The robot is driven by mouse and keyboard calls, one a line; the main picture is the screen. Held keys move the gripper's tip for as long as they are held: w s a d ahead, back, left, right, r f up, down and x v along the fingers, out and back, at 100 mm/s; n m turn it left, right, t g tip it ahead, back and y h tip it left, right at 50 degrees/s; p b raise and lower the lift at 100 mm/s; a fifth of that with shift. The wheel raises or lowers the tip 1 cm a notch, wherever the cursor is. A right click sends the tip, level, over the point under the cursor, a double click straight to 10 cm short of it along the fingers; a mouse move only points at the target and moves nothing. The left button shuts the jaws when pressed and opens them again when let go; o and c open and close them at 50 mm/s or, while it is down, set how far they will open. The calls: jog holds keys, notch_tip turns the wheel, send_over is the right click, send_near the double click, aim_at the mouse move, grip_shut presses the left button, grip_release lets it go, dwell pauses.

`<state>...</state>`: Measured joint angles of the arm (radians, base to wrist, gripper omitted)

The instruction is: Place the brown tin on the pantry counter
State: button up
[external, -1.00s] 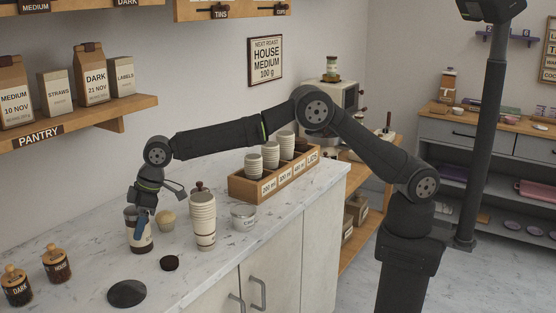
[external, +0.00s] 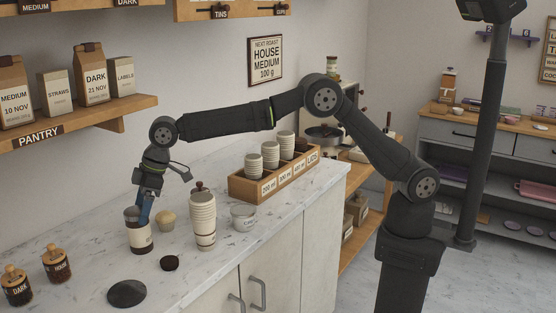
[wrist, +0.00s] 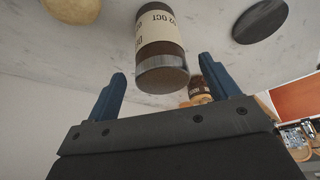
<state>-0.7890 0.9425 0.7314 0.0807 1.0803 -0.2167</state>
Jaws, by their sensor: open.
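The brown tin (external: 139,238) stands upright on the marble counter (external: 196,264), below the shelf marked PANTRY. It has a cream label and a grey lid. In the wrist view the tin (wrist: 161,50) shows just beyond the fingertips, roughly midway between them, with a gap on each side. My gripper (external: 145,213) is at the top of the tin in the external view, and its blue fingers overlap the upper part there. In the wrist view my gripper (wrist: 114,86) is open with nothing between its fingers.
A small dark disc (external: 170,263) and a larger dark disc (external: 127,293) lie in front. Two labelled jars (external: 56,264) stand at left.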

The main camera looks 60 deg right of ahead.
aim_at(138, 210)
jog(key=v, duration=0.6)
jog(key=shift+r, duration=0.4)
jog(key=shift+d, duration=0.15)
jog(key=x, duration=1.2)
jog(key=shift+s+f, duration=0.1)
jog(key=shift+f, duration=0.35)
notch_tip(138, 210, up, 3)
jog(key=shift+r, duration=0.7)
